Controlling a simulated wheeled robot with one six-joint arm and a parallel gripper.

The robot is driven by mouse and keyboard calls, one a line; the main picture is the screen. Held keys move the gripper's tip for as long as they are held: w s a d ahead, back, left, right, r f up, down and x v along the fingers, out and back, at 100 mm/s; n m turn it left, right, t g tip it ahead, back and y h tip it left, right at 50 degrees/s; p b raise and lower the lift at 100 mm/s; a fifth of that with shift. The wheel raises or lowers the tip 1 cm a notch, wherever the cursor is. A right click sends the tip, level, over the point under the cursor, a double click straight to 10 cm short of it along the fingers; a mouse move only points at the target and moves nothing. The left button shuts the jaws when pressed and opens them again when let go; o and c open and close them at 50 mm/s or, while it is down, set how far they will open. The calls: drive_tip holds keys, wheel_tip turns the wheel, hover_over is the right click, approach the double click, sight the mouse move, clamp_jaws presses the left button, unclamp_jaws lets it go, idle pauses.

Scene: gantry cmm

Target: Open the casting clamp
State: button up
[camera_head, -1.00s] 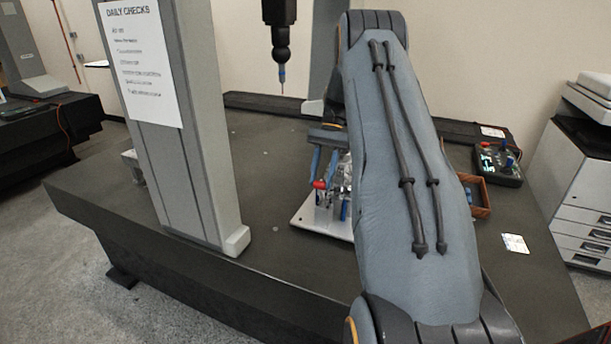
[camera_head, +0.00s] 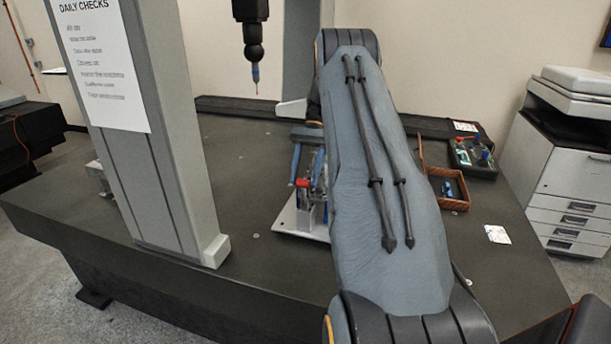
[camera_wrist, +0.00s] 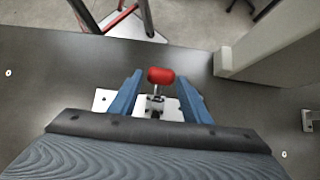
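The casting clamp shows as a red-tipped handle (camera_head: 303,183) with metal parts on a light base plate (camera_head: 284,222) on the dark table. In the wrist view the red grip (camera_wrist: 160,75) stands up between my blue fingers, with a metal stem (camera_wrist: 155,103) below it. My gripper (camera_wrist: 159,80) is open around the red grip, with a visible gap on each side. In the head view my gripper (camera_head: 306,166) points down over the clamp. My arm hides the right part of the plate and most of the casting.
A grey column (camera_head: 165,150) with a checklist stands left of the clamp. A black probe (camera_head: 254,50) hangs behind it. A brown box (camera_head: 457,200) and a dark tray (camera_head: 473,158) lie to the right. The table between column and plate is mostly clear.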

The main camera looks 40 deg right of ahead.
drive_tip(key=shift+o, duration=0.6)
drive_tip(key=b+v, duration=0.2)
drive_tip(key=v, duration=0.4)
drive_tip(key=shift+w+d+b, duration=0.1)
drive_tip(key=shift+b, duration=0.25)
drive_tip(key=shift+v, duration=0.8)
